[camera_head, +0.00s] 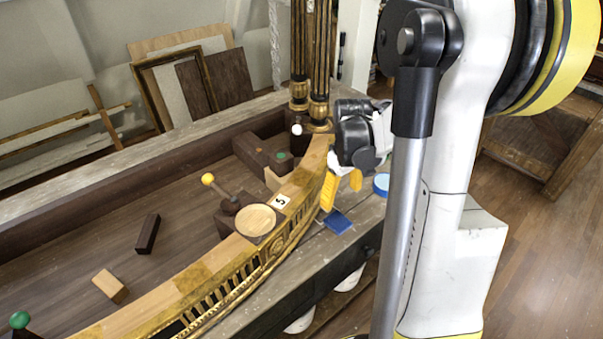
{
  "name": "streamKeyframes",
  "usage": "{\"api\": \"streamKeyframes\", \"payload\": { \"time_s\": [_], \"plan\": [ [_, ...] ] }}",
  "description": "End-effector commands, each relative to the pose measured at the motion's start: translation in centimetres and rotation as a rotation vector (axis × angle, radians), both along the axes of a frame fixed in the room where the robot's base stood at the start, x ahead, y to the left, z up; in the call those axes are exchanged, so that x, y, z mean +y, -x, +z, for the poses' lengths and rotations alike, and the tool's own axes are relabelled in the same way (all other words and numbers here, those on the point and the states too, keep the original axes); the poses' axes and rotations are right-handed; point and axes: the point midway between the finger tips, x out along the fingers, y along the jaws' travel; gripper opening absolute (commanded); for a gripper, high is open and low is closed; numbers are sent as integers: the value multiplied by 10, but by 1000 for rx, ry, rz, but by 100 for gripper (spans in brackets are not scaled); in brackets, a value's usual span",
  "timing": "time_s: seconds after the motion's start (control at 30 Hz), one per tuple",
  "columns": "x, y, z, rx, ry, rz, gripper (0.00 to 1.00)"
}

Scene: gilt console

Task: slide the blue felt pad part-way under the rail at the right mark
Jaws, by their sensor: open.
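The blue felt pad (339,222) is a small dark-blue square. It lies flat on the grey ledge outside the curved gilt rail (225,284), with bare ledge showing around its near side. My gripper (342,194) has yellow fingers spread apart, with nothing visible between them. It is just above and behind the pad in the picture, close to the rail's outer face. Whether a fingertip touches the pad, I cannot tell. I cannot make out the right mark for certain.
A light-blue round piece (381,184) lies on the ledge right of my gripper. Gilt columns (318,70) rise behind it. Loose blocks (148,233) lie inside the console.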

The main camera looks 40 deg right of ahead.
Motion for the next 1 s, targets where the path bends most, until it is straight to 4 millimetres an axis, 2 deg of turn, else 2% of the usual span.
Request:
{"api": "streamKeyframes", "payload": {
  "time_s": [0.13, 0.57, 0.67, 1.0],
  "plan": [
    [-8, 2, -5, 15, -10, 1, 79],
    [-8, 2, -11, 16, -10, 2, 79],
    [-9, 2, -22, 16, -10, 2, 79],
    [-9, 2, -83, 16, -10, 2, 79]
  ]
}}
